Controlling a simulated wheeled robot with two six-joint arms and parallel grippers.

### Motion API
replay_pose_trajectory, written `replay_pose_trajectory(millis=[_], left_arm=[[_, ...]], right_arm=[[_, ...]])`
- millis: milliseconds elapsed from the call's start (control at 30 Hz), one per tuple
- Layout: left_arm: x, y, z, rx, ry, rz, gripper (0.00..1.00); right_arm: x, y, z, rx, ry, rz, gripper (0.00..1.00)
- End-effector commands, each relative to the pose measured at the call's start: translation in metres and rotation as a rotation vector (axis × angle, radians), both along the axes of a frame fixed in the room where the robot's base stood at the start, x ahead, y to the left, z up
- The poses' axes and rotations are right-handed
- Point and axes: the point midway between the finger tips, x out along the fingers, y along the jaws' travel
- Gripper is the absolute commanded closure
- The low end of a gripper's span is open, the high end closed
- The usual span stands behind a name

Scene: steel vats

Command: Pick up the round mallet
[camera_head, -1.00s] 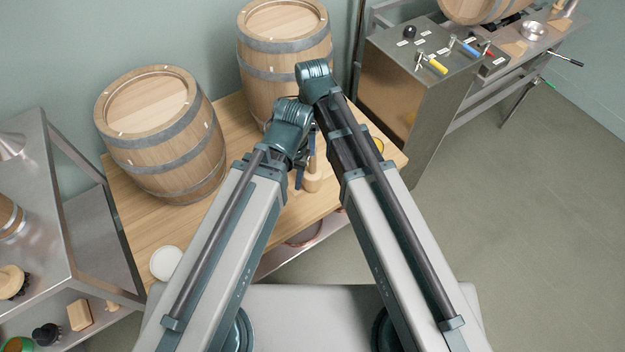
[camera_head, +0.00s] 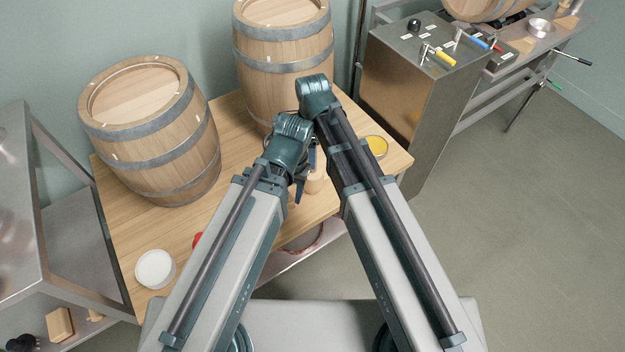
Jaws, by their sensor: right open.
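A pale wooden cylinder (camera_head: 316,182), which looks like the head of the round mallet, stands on the wooden table (camera_head: 240,130) between my two forearms. My arms cover part of it, and its handle is mostly hidden. My right gripper (camera_head: 304,178) is open, with a dark finger showing just left of the wooden cylinder. The rest of this gripper is hidden behind my arms. I cannot tell whether it touches the mallet. My left gripper is hidden behind the arm links.
Two barrels stand on the table, one at left (camera_head: 150,130) and one at the back (camera_head: 283,65). A white dish (camera_head: 155,268), a partly hidden red thing (camera_head: 197,240) and a yellow-filled bowl (camera_head: 376,147) lie near my arms. A steel cabinet (camera_head: 425,75) stands at right.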

Motion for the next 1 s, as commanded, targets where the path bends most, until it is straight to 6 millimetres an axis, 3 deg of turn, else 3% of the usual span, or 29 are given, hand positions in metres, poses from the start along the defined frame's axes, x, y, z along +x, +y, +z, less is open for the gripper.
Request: replay_pose_trajectory(millis=[33,100,367,733,1000], left_arm=[[0.0000,0.0001,-0.0111,0.000,0.000,0.000,0.50],[0.0000,0.0000,-0.0139,0.000,0.000,0.000,0.50],[0.0000,0.0000,-0.0121,0.000,0.000,0.000,0.50],[0.0000,0.0000,-0.0121,0.000,0.000,0.000,0.50],[0.0000,0.0000,-0.0120,0.000,0.000,0.000,0.50]], right_arm=[[0.0000,0.0000,-0.0110,0.000,0.000,0.000,0.34],[0.0000,0.0000,-0.0139,0.000,0.000,0.000,0.34],[0.0000,0.0000,-0.0120,0.000,0.000,0.000,0.34],[0.0000,0.0000,-0.0121,0.000,0.000,0.000,1.00],[0.0000,0.0000,-0.0119,0.000,0.000,0.000,1.00]])
